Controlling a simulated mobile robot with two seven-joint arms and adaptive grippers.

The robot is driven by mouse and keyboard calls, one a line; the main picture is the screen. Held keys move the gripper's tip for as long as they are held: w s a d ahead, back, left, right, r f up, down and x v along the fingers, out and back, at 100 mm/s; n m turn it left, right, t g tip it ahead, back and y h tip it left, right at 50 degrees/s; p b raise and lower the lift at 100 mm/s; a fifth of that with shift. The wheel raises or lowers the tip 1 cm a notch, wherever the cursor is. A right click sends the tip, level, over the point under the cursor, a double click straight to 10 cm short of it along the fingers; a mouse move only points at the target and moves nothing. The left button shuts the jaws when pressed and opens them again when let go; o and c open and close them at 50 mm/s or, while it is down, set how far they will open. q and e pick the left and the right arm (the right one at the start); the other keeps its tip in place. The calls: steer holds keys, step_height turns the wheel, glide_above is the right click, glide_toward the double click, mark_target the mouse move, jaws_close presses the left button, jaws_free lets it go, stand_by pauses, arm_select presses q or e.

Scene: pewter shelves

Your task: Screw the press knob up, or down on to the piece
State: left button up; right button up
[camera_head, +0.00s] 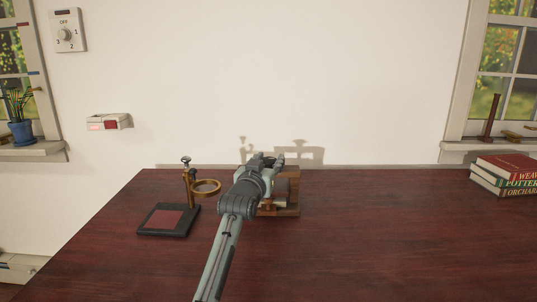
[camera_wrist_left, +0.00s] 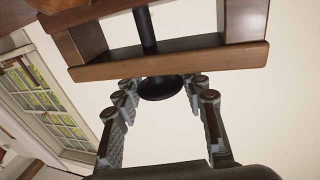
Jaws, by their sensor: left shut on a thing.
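The wooden press (camera_head: 293,188) stands on the table, partly hidden behind my left arm in the head view. In the left wrist view its brown frame (camera_wrist_left: 175,66) crosses the top, with a black screw (camera_wrist_left: 146,32) passing through the beam. The round black press knob (camera_wrist_left: 160,88) sits at the end of the screw. My left gripper (camera_head: 265,160) is at the top of the press. Its fingers (camera_wrist_left: 163,95) are on both sides of the knob, shut on it. The piece in the press cannot be made out clearly. My right gripper is not in view.
A brass ring stand (camera_head: 206,187) on a dark base (camera_head: 166,221) stands left of the press. Books (camera_head: 503,175) are stacked at the right edge of the table (camera_head: 390,235). The table between press and books is clear. A dial (camera_head: 68,33) is on the wall.

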arm_select(q)
steer(key=shift+a+r+m+g+h, duration=0.1)
steer(key=shift+r+m+g+h, duration=0.2)
steer(key=shift+m+h, duration=0.6)
steer(key=shift+f+h+b, duration=0.15)
steer(key=shift+h+b, duration=0.15)
steer(key=shift+h, duration=0.3)
steer(key=shift+m+g+h+b, duration=0.6)
steer(key=shift+m+h, duration=0.1)
steer(key=shift+h, duration=0.1)
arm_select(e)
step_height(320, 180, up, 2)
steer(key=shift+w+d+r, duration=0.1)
arm_select(q)
steer(key=o, duration=1.2)
steer(key=shift+f, duration=0.1)
steer(key=shift+c, duration=0.2)
steer(key=shift+s, duration=0.1)
steer(key=v, duration=1.2)
